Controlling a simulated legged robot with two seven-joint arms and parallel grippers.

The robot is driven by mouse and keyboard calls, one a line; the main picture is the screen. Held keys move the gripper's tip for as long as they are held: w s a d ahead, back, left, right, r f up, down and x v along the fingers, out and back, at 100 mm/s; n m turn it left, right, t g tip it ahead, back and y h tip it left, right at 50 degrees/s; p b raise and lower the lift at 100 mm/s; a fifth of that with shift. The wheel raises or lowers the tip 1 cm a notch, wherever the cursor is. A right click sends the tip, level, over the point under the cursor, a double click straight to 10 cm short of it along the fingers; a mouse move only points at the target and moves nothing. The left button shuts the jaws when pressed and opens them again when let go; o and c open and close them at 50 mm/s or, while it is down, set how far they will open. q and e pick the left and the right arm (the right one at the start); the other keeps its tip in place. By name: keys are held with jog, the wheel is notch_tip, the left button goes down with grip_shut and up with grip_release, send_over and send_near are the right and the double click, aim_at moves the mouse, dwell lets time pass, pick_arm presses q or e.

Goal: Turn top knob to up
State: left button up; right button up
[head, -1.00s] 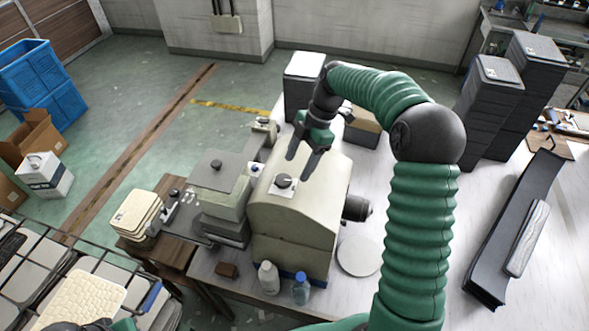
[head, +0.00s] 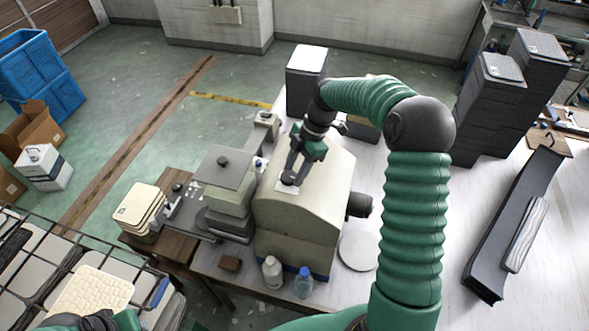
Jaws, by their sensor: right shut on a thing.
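The top knob (head: 289,178) is a small dark round knob on a white plate (head: 286,189) on top of the beige machine (head: 318,200). My right gripper (head: 291,172) reaches down from above, and its dark fingers are shut on the knob from both sides. The fingers partly cover the knob, so its pointing direction cannot be told. Part of my left arm (head: 95,322) shows at the bottom left edge; its gripper cannot be made out clearly.
A white bottle (head: 272,273) and a blue-capped bottle (head: 304,283) stand in front of the machine. A round grey disc (head: 358,250) lies to its right. Black crates (head: 305,80) stand behind.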

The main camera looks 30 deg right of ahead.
jog(key=shift+w+a+r, duration=0.1)
jog(key=shift+a, duration=0.35)
jog(key=shift+c, duration=0.4)
jog(key=shift+d, duration=0.1)
